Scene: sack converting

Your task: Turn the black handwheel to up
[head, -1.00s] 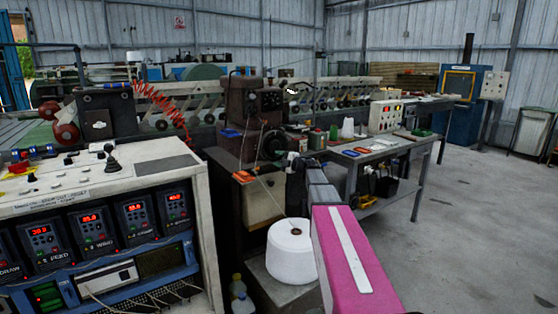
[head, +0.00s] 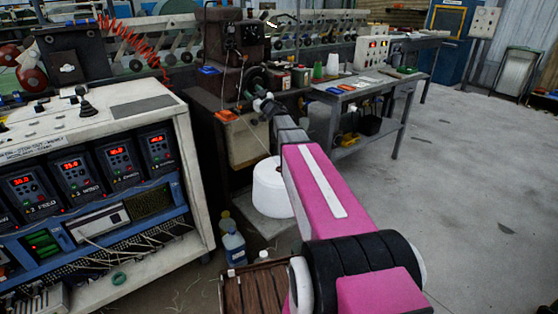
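A dark round handwheel (head: 256,80) shows in the head view on the right side of the brown sewing machine (head: 222,55). It is small and partly hidden, and its turn position cannot be read. My pink arm reaches forward to the machine. My gripper (head: 262,102) is at the arm's far end, just below and in front of the wheel in the picture. Whether it touches the wheel cannot be told. Its fingers are too small and dark to show whether they are open or shut.
A white thread cone (head: 270,192) stands beside and below my arm. A control cabinet (head: 95,150) fills the left. A grey workbench (head: 365,95) with small items stands right of the machine. Bottles (head: 234,245) stand on the floor. The floor at right is clear.

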